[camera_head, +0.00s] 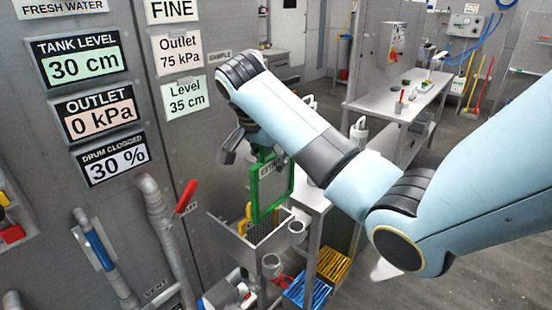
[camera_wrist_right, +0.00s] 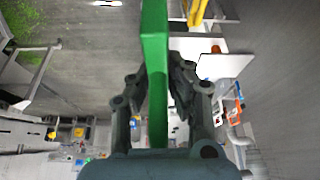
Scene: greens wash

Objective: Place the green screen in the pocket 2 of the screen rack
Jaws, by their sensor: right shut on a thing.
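The green screen (camera_head: 256,198) is a rectangular green frame with a grey mesh, held upright in the head view. My right gripper (camera_head: 262,154) is shut on its top edge; my arm and the screen hide part of the fingers. In the right wrist view, the green frame (camera_wrist_right: 155,50) runs between both fingers of my right gripper (camera_wrist_right: 157,85). Below the screen stands an open grey metal rack (camera_head: 236,238), which looks like the screen rack. The screen's lower edge is at or just above it; I cannot tell if they touch. Its pockets cannot be told apart. My left gripper is not visible.
A yellow item (camera_head: 245,216) stands at the rack's left. Blue (camera_head: 306,291) and yellow (camera_head: 333,266) crates sit low at right. A red-handled valve and pipes (camera_head: 160,220) line the wall panel at left. A steel table (camera_head: 400,97) stands farther back.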

